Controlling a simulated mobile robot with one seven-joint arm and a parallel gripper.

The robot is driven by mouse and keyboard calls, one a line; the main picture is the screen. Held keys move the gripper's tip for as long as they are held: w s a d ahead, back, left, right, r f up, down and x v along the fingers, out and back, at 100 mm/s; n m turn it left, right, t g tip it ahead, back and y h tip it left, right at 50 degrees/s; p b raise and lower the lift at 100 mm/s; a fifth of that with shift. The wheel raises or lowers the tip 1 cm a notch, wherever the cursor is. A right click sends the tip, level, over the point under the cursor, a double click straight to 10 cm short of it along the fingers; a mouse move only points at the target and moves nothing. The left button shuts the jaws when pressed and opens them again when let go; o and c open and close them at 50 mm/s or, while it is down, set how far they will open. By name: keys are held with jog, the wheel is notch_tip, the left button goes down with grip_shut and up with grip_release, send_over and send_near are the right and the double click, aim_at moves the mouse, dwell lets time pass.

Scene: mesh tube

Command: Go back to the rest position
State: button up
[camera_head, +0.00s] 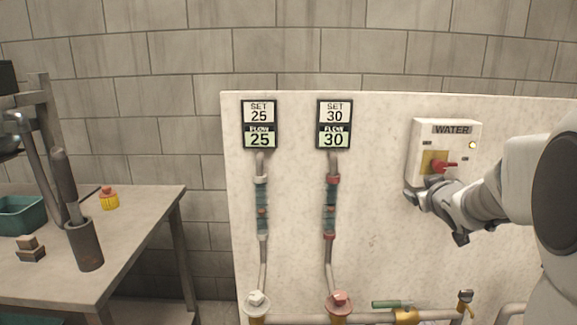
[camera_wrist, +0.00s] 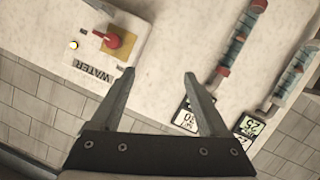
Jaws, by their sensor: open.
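My gripper (camera_head: 432,215) is in front of the white panel (camera_head: 390,255) at the right of the head view, just below the WATER switch box (camera_head: 411,160). In the wrist view its two fingers (camera_wrist: 160,85) stand apart with nothing between them. The box has a red knob (camera_head: 444,166) on a yellow plate and a lit yellow lamp (camera_head: 472,145). In the wrist view the red knob (camera_wrist: 114,39) is up and left of the fingertips and looks clear of them. My arm covers part of the panel's right side.
Two displays, reading set 25, flow 25 (camera_head: 260,125) and set 30, flow 30 (camera_head: 334,125), hang above two tubes with valves (camera_head: 257,302) (camera_head: 338,302) below. Pipes run along the panel's bottom. A bench (camera_head: 140,215) with several items stands at left.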

jog(key=s+a+f+m+g+y, duration=0.1)
jog(key=s+a+f+g, duration=0.15)
jog(key=s+a, duration=0.65)
jog(key=s+a+f+m+g, duration=0.1)
jog(key=s+a+f+g, duration=0.15)
jog(key=s, duration=1.15)
jog(key=s+a+f+g+y, duration=0.15)
jog(key=s+a+g, duration=0.35)
jog(key=s, duration=0.7)
notch_tip(320, 180, up, 20)
jog(key=t+p, duration=0.1)
jog(key=p, duration=1.8)
jog(key=shift+w+a+f+p, duration=0.15)
jog(key=shift+w+a+p, duration=0.1)
jog(key=shift+a+p, duration=0.1)
